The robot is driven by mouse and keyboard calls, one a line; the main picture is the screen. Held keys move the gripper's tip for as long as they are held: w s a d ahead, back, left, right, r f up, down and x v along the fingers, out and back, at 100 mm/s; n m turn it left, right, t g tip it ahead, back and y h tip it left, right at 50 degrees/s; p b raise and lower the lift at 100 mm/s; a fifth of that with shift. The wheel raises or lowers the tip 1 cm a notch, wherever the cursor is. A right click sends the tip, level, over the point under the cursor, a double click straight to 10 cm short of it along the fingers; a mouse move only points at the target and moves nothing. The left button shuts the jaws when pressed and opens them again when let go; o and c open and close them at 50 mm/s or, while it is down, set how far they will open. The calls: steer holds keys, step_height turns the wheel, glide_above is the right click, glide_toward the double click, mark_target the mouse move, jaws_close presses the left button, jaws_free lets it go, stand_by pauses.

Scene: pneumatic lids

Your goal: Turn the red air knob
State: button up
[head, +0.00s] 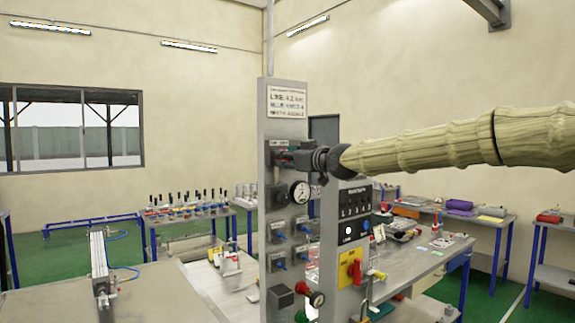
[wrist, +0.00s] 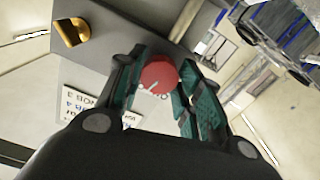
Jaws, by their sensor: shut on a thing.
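The red air knob (wrist: 158,76) shows in the wrist view as a round red cap with a white pointer line, set on a grey panel (wrist: 95,55). My gripper (wrist: 160,82) has its teal-padded fingers on both sides of the knob and is shut on it. In the head view my gripper (head: 296,158) reaches in from the right to the upper part of the upright grey panel (head: 288,95), below its white sign. The gripper largely hides the knob there.
A pressure gauge (head: 300,192) and several blue-handled valves sit on the panel below my gripper. A dark switch box (head: 354,202) and a yellow plate with a red switch (head: 350,268) stand close on the right. Workbenches (head: 430,255) lie behind.

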steer(key=n+b, duration=0.2)
steer(key=n, duration=0.9)
steer(key=shift+n, duration=0.4)
stand_by(0.3)
steer(key=o, duration=1)
steer(key=shift+d, duration=0.15)
steer(key=v, duration=1.2)
